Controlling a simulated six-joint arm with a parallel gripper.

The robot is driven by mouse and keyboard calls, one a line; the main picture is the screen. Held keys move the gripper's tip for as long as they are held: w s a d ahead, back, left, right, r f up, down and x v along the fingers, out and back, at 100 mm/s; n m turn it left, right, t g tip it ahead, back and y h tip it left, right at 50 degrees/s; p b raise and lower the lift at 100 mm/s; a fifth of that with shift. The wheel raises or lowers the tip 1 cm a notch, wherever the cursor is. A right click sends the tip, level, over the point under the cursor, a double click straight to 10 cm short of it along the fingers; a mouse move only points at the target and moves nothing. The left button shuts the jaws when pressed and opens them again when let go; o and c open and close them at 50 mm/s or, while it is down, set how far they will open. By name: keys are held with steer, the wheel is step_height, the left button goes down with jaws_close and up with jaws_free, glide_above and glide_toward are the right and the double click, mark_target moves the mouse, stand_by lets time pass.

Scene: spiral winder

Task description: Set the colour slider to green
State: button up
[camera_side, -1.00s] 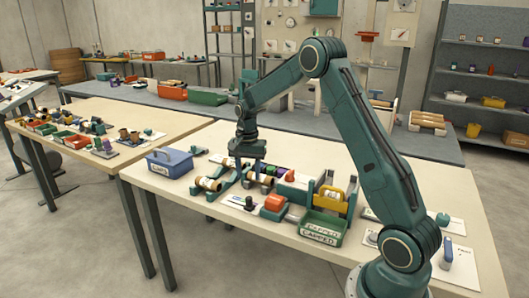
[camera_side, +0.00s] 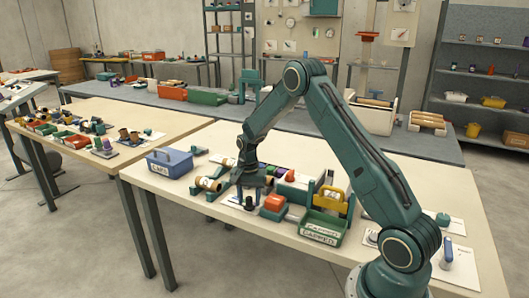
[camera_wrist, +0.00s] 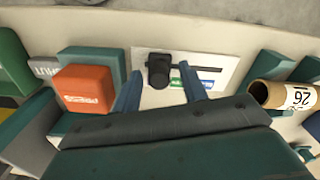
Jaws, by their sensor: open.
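The colour slider is a white panel (camera_wrist: 146,60) with a dark upright knob (camera_wrist: 158,72) in the wrist view. A coloured strip (camera_wrist: 208,84) with green and blue parts runs to the right of the knob, partly hidden by a finger. In the side view the panel (camera_side: 232,203) and knob (camera_side: 249,203) lie near the table's front edge. My gripper (camera_wrist: 161,88) is open, with its two blue fingers on either side of the knob, apart from it. In the side view my gripper (camera_side: 241,195) is low over the panel.
An orange block (camera_wrist: 88,88) stands left of the panel in the wrist view. A labelled roll (camera_wrist: 284,95) on a green stand is to the right. A green bin (camera_side: 322,228) and a blue box (camera_side: 170,162) also stand on the table.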

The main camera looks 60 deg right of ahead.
jaws_close()
steer(key=shift+w, duration=1.8)
jaws_free()
steer(key=shift+r, duration=0.1)
